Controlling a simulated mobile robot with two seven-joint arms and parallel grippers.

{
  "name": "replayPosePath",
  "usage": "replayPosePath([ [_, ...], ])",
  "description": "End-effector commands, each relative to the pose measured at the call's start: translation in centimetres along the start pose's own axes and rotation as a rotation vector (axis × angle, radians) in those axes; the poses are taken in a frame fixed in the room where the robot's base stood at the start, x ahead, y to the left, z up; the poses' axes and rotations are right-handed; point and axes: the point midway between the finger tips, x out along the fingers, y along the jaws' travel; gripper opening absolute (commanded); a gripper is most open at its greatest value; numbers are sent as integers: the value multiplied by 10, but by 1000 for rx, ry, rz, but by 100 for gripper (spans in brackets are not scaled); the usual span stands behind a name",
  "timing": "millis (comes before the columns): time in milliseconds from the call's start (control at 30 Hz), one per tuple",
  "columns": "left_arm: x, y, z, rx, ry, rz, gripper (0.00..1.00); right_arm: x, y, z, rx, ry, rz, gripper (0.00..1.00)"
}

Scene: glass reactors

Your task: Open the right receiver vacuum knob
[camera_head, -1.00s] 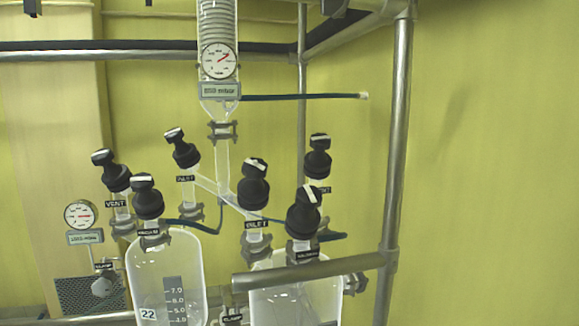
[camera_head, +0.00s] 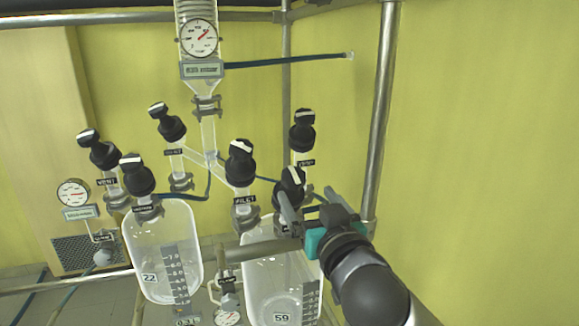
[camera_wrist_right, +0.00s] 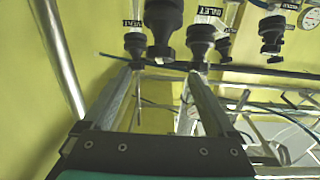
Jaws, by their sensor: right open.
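The right receiver vacuum knob (camera_head: 291,186) is a black knob with a white bar on top, on the front neck of the right glass receiver (camera_head: 262,285). My right gripper (camera_head: 307,197) comes in from the lower right, open, with one finger partly covering this knob's neck. In the right wrist view, turned upside down, a large black knob (camera_wrist_right: 163,25), seemingly the vacuum knob, lies just beyond and between the fingertips of my gripper (camera_wrist_right: 161,74). I cannot tell whether a finger touches it. Its label is hidden in the head view. My left gripper is out of view.
The inlet knob (camera_head: 240,160) stands close on the left and the vent knob (camera_head: 302,130) close behind. A steel post (camera_head: 378,120) rises behind my right arm. The left receiver (camera_head: 160,235) stands alongside.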

Motion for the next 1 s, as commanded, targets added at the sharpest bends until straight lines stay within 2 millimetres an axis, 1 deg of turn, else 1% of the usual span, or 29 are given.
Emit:
replayPosePath([
  [33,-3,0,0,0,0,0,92,8,0,-2,-1,-1,2,92],
  [200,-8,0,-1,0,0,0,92,32,0,-2,0,0,1,92],
  [600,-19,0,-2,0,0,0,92,84,0,-2,-1,0,1,92],
  [800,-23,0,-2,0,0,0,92,107,0,-1,-1,0,1,92],
  [1000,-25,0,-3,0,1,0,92,121,0,0,-1,0,1,92],
])
